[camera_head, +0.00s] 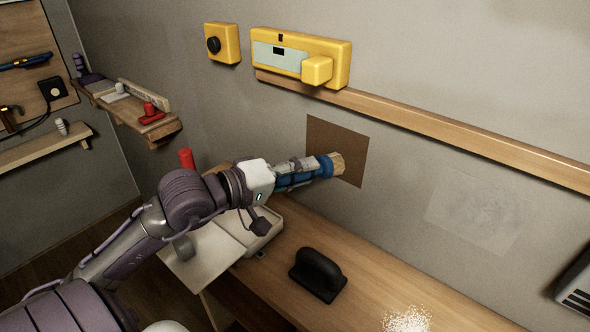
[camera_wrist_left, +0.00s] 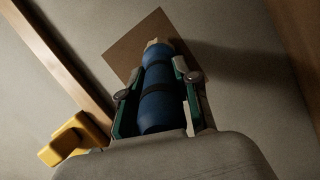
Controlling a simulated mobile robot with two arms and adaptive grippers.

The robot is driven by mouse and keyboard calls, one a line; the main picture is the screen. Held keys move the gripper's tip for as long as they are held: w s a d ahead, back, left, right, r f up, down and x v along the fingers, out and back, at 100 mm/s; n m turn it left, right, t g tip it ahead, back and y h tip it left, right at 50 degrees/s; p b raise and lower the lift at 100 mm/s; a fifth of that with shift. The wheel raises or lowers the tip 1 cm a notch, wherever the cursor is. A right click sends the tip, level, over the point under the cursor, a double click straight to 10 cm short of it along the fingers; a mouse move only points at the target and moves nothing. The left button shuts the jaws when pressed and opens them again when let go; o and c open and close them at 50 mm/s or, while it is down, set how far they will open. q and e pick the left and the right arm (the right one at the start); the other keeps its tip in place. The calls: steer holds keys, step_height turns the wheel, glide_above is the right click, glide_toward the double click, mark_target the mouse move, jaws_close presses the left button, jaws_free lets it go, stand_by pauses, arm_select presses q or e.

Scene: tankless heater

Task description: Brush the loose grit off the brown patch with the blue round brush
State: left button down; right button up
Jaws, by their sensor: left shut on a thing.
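The brown patch (camera_head: 347,142) is a square on the grey wall below the wooden rail. It also shows in the left wrist view (camera_wrist_left: 127,52), partly hidden behind the brush. The blue round brush (camera_head: 325,168) has pale bristles pointing at the patch's lower part. My left gripper (camera_head: 304,172) is shut around its blue body, which fills the space between the fingers in the left wrist view (camera_wrist_left: 158,95). The bristle end overlaps the patch; whether it touches the wall I cannot tell. No separate grit on the patch can be made out. My right gripper is not in view.
A wooden rail (camera_head: 430,122) runs along the wall under a yellow device (camera_head: 330,50). Below, the wooden bench (camera_head: 375,270) carries a black handled block (camera_head: 318,275), a pale open case (camera_head: 262,235) and a heap of white grains (camera_head: 407,320). A pale patch (camera_head: 472,220) marks the wall at right.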

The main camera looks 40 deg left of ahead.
arm_select(q)
steer(key=shift+a+r, duration=0.1)
stand_by(0.3)
steer(key=shift+a+r, duration=0.55)
steer(key=shift+a, duration=0.1)
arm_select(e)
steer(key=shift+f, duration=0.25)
arm_select(q)
steer(key=shift+f+b, duration=0.15)
steer(key=shift+b, duration=0.3)
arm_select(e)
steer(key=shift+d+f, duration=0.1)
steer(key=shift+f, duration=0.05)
arm_select(q)
steer(key=shift+f, duration=0.1)
steer(key=shift+f+b, duration=0.55)
steer(key=shift+b, duration=0.2)
steer(key=shift+f+b, duration=0.45)
steer(key=shift+b, duration=0.1)
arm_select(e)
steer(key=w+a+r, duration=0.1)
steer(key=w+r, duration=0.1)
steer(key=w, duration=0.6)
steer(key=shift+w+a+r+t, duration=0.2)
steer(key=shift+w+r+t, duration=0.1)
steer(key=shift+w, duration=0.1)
arm_select(q)
steer(key=shift+r, duration=0.1)
